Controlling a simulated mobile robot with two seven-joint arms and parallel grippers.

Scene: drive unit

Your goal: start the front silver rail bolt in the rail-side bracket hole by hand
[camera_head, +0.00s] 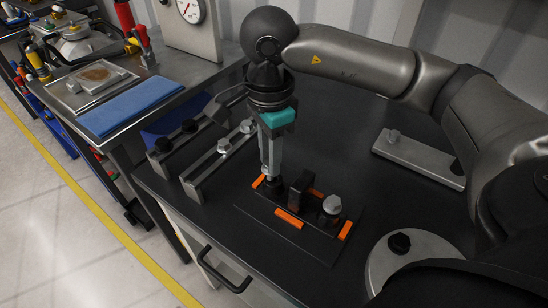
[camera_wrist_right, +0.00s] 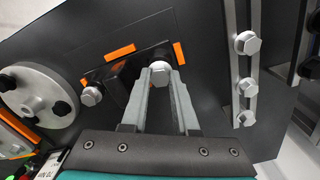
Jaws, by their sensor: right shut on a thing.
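My right gripper (camera_head: 269,176) points down over the left end of a dark bracket fixture on the black tabletop. Its fingers (camera_wrist_right: 160,80) are shut on a silver hex-headed bolt (camera_wrist_right: 160,71). The bolt is at or just above a dark block (camera_wrist_right: 158,52) at the bracket's rail-side end; the fingers hide its shank and the hole, so I cannot tell whether it is in. Another silver bolt (camera_head: 331,204) stands at the fixture's other end and shows in the wrist view (camera_wrist_right: 91,96). My left gripper is not in view.
Orange strips (camera_head: 289,219) edge the fixture. A silver rail (camera_head: 207,172) with silver bolts (camera_head: 224,146) lies left, beside a rail with black bolts (camera_head: 163,145). A grey plate (camera_head: 419,160) and a round disc (camera_head: 383,265) lie right. Bare tabletop (camera_head: 345,125) lies behind the fixture.

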